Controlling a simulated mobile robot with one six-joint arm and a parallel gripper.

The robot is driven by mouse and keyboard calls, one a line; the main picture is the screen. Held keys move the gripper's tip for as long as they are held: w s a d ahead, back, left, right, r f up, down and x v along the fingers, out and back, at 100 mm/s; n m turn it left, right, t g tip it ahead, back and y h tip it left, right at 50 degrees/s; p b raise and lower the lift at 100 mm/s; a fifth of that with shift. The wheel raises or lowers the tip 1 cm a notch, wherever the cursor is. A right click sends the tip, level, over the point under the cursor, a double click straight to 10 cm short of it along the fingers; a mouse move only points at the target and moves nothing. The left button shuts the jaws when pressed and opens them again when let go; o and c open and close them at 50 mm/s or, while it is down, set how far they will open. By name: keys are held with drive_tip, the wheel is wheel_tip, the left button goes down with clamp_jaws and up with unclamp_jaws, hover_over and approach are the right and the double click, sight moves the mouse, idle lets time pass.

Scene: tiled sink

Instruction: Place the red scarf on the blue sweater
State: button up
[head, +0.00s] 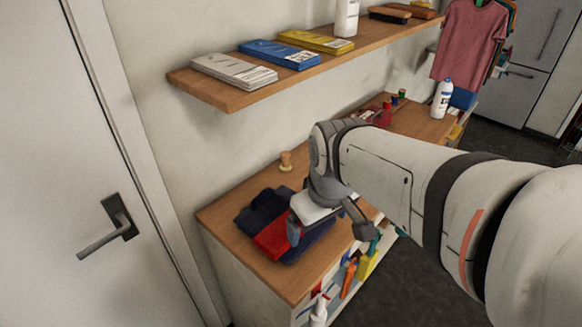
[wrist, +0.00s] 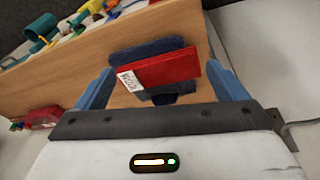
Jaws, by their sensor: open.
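The red scarf (head: 271,239) is a flat folded bundle with a white label on one edge. It lies on top of the folded dark blue sweater (head: 262,210) on the wooden counter. In the wrist view the scarf (wrist: 160,71) shows between my fingertips, with parts of the sweater (wrist: 147,50) visible above and below it. My gripper (wrist: 165,88) is open, with one blue finger on either side and a visible gap to the scarf. In the head view my gripper (head: 293,228) is over the sweater's right side, and my arm hides part of the sweater.
A shelf (head: 215,92) with flat packets hangs above. A white bottle (head: 441,98) stands farther right. Coloured bottles and tools sit below the counter front. A door (head: 60,150) is at left.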

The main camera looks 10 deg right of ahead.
drive_tip(key=s+m, duration=0.1)
drive_tip(key=m, duration=0.1)
drive_tip(key=s+m, duration=0.1)
drive_tip(key=shift+s+f+m, duration=0.1)
drive_tip(key=shift+f+m, duration=0.1)
drive_tip(key=shift+m, duration=0.2)
idle(1.1)
